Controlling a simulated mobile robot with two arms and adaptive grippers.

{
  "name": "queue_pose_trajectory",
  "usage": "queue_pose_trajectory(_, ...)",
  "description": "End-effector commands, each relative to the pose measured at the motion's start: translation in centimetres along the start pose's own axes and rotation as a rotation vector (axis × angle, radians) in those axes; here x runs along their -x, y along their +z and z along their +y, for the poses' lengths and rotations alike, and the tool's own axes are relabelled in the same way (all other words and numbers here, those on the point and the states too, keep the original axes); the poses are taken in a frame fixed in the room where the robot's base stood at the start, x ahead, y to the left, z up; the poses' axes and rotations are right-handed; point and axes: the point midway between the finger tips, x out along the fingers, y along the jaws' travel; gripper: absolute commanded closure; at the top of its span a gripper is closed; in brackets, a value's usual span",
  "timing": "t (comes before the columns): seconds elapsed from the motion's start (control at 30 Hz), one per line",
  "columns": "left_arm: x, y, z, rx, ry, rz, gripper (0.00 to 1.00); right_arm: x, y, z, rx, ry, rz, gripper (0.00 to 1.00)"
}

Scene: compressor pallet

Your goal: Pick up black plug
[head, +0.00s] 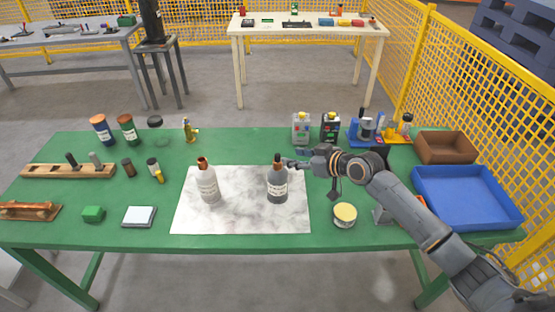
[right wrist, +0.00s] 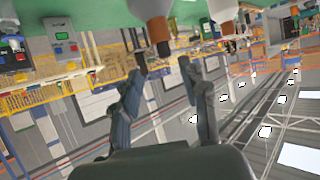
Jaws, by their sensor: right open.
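The black plug (head: 277,157) sits upright in the neck of the dark grey bottle (head: 277,188), which stands on the white marbled mat (head: 240,218). My right gripper (head: 287,162) reaches in from the right at plug height, close beside it. In the right wrist view, which is upside down, the right gripper (right wrist: 166,68) is open with nothing between its fingers. The black plug (right wrist: 163,48) shows there just past the fingertips, roughly in line with the gap; contact is not visible. My left gripper is not in view.
A light bottle (head: 208,185) with a copper-coloured neck stands left on the mat. A round tin (head: 345,213) sits right of the mat, below my arm. A wooden rack (head: 68,170) is at the left; a blue tray (head: 466,197) and brown box (head: 446,148) are at the right.

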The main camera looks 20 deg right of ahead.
Motion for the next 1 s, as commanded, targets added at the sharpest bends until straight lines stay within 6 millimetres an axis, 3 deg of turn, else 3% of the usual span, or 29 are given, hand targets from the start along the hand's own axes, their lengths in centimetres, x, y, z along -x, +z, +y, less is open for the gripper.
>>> queue_pose_trajectory(0.27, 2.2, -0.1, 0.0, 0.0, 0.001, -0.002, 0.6, -3.2, -0.3, -0.9, -0.005, -0.002, -0.001, 0.56)
queue_pose_trajectory(0.4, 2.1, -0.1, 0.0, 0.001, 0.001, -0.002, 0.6, -4.7, 0.0, -0.8, -0.002, 0.0, -0.002, 0.56)
queue_pose_trajectory(0.7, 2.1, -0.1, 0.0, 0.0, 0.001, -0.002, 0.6, -5.2, 0.1, -0.8, -0.001, 0.0, -0.001, 0.56)
queue_pose_trajectory(0.73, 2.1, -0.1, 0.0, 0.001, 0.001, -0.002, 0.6, -5.2, 0.2, -0.8, -0.001, 0.0, -0.001, 0.58)
queue_pose_trajectory(0.93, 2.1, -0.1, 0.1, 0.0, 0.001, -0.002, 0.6, -5.2, 0.2, -0.8, -0.001, 0.0, -0.002, 0.99)
queue_pose_trajectory(1.0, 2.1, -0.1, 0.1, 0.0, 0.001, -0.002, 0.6, -5.2, 0.2, -0.8, -0.001, 0.0, -0.002, 1.0)
